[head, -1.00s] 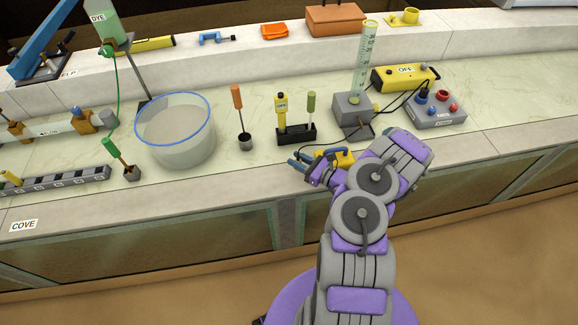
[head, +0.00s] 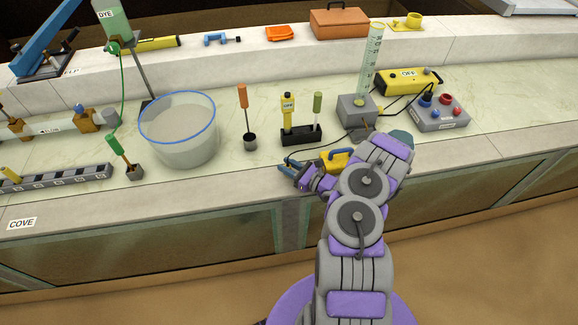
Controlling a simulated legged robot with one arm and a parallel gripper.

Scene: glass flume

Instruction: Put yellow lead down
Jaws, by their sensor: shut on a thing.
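My gripper (head: 287,169) is low over the front edge of the counter and shut on the yellow lead, whose plug end is mostly hidden by the fingers. A thin black cable (head: 312,148) curves from the fingertips to the right, towards the grey box under the measuring cylinder. A yellow piece with a loop shape (head: 336,158) shows just behind my wrist. I cannot tell whether it belongs to the lead or lies on the counter.
A black stand (head: 301,135) with yellow and green handles is just behind my gripper. The grey box (head: 357,111) bears the cylinder. A yellow OFF box (head: 408,80) and a grey socket box (head: 438,114) stand right. A blue-rimmed tub (head: 178,145) stands left; some counter before it is clear.

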